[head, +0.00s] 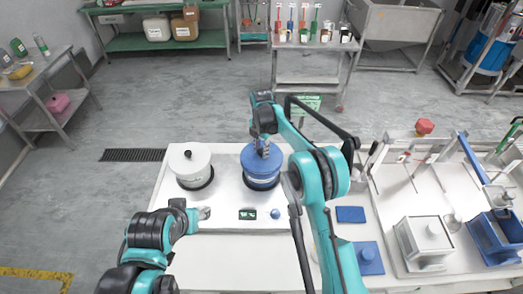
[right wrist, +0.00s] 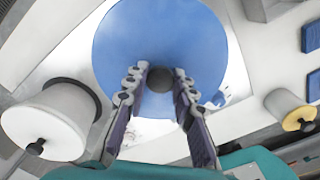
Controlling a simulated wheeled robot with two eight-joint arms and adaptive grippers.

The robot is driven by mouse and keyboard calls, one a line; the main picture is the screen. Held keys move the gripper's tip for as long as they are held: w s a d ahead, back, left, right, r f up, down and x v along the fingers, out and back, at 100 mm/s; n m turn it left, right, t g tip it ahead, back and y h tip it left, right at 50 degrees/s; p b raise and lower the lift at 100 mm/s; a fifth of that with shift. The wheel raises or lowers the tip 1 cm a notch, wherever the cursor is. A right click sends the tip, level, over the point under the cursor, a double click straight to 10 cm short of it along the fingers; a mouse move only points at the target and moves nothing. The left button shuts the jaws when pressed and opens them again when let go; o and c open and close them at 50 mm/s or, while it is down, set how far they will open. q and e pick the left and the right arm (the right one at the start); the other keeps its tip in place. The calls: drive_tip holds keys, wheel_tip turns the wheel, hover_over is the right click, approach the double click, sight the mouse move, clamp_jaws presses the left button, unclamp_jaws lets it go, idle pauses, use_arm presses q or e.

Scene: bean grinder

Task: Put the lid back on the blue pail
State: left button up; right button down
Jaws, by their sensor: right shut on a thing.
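The blue pail (head: 262,182), with a white band, stands on the white table right of the white pail. The blue lid (head: 252,157) is at the pail's top; I cannot tell whether a small gap remains. In the right wrist view the lid (right wrist: 118,45) is a large blue disc with a dark knob (right wrist: 160,86). My right gripper (head: 263,153) is above the lid; in the right wrist view its fingers (right wrist: 160,80) are shut on the knob. My left gripper (head: 206,213) is low over the table, left of and nearer than the pail, apart from it; its opening is too small to judge.
A white lidded pail (head: 192,170) stands close on the left. A small dark-and-green item (head: 247,214) and a blue ball (head: 275,213) lie in front.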

idle(0.4)
drive_tip(key=c, duration=0.7)
unclamp_jaws()
drive_tip(key=shift+r+p, duration=1.75)
drive_tip(key=shift+r, duration=1.75)
clamp_jaws()
drive_tip(key=shift+f, duration=0.15)
